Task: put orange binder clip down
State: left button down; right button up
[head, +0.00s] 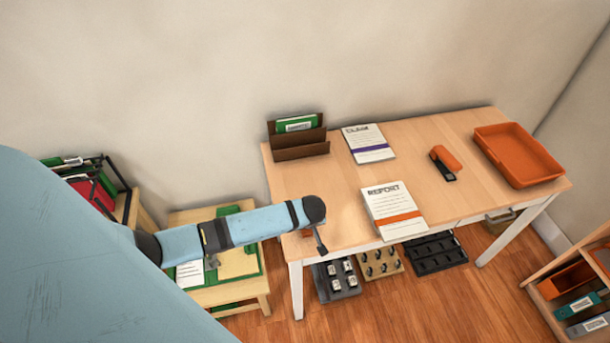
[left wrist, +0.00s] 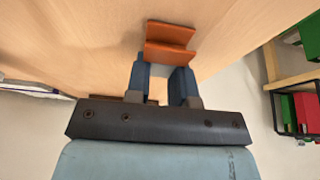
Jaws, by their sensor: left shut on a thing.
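My left gripper (head: 319,240) is over the front left corner of the wooden desk (head: 330,195), pointing down. The left wrist view shows its blue fingers (left wrist: 165,72) shut on the orange binder clip (left wrist: 170,34). The clip is angular and folded, close to the pale desk top; I cannot tell whether it touches the wood. In the head view only a small orange bit of the clip (head: 306,233) shows beside the gripper; the wrist hides the rest. My right gripper is in neither view.
On the desk are a REPORT booklet (head: 393,209), a CLAIM booklet (head: 367,143), a brown file holder (head: 300,152), an orange and black object (head: 446,162) and an orange tray (head: 520,155). A low wooden table (head: 237,290) stands left. The desk's middle is clear.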

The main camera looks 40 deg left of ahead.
aim_at(309, 239)
pick_arm(q)
jog(key=c, duration=1)
grip_release()
jog(key=shift+f, duration=0.1)
jog(key=v, duration=1.2)
jog(key=s+d+f+m+t+h, duration=0.35)
jog(key=s+d+f+m, duration=0.2)
jog(key=s+d, duration=0.25)
jog(key=s+r+m+t+h, duration=0.1)
jog(key=s+m, duration=0.1)
jog(key=s+d+r+m+t+h, duration=0.1)
jog(key=s+m+t, duration=0.1)
jog(key=s+m, duration=0.1)
jog(key=s+r+m+t+h, duration=0.1)
jog(key=s+m, duration=0.1)
jog(key=s, duration=0.1)
jog(key=shift+s+d+r+m+t, duration=0.1)
jog(key=shift+d+r+m+t, duration=0.15)
jog(key=shift+t, duration=0.1)
